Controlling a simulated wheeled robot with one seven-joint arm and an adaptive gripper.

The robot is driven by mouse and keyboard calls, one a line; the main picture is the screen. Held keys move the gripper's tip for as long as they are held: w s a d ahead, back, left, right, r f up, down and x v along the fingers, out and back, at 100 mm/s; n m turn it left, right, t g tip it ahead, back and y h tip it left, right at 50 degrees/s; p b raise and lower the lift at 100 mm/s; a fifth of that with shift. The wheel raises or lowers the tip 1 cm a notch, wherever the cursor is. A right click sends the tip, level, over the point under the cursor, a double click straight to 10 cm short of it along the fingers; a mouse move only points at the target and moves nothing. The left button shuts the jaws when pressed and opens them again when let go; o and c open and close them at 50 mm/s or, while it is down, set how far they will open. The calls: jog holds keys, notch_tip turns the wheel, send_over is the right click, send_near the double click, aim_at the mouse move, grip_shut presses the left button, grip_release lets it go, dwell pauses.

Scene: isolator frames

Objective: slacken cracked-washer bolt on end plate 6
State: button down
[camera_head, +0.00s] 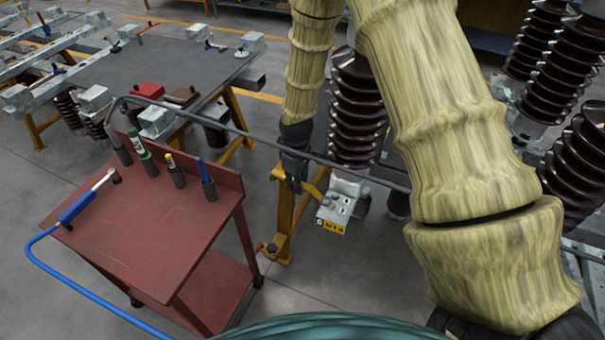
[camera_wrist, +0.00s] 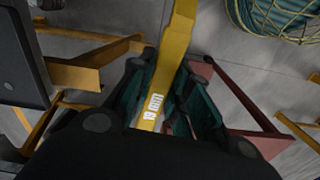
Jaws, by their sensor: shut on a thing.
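My gripper (camera_head: 293,178) is shut on a yellow spanner (camera_wrist: 176,45) marked "19 mm", between its teal fingers (camera_wrist: 158,95) in the wrist view. In the head view the yellow spanner (camera_head: 317,186) reaches right from my gripper towards a pale metal end plate (camera_head: 349,188). The plate carries several bolt heads and a yellow label (camera_head: 331,226) that seems to start with 6. The spanner's far end is close to the plate's left side; I cannot tell whether it touches a bolt. The cracked washer is too small to make out.
A red trolley (camera_head: 150,225) with upright tools and a blue-handled wrench (camera_head: 85,200) on a blue hose stands at left. A yellow stand (camera_head: 285,225) is below my gripper. Brown ribbed insulators (camera_head: 357,110) rise behind the plate. A grey workbench (camera_head: 180,60) lies behind.

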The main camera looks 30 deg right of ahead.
jog(key=shift+n, duration=0.6)
jog(key=f+b, duration=0.1)
jog(key=d+f+b, duration=0.1)
jog(key=d+f, duration=0.1)
jog(key=shift+w+d+f+b, duration=0.1)
jog(key=shift+w+f+b, duration=0.2)
jog(key=shift+w+b, duration=0.1)
jog(key=shift+s+p, duration=0.1)
jog(key=shift+p, duration=0.2)
dwell(0.3)
jog(key=shift+f+b, duration=0.5)
jog(key=shift+f, duration=0.6)
dwell(0.7)
dwell(0.4)
jog(key=s+a+n+p, duration=0.3)
jog(key=s+n+p, duration=0.2)
jog(key=s+n, duration=0.4)
jog(key=shift+s+a+n, duration=0.15)
jog(key=shift+s+n, duration=0.15)
jog(key=shift+n, duration=1.3)
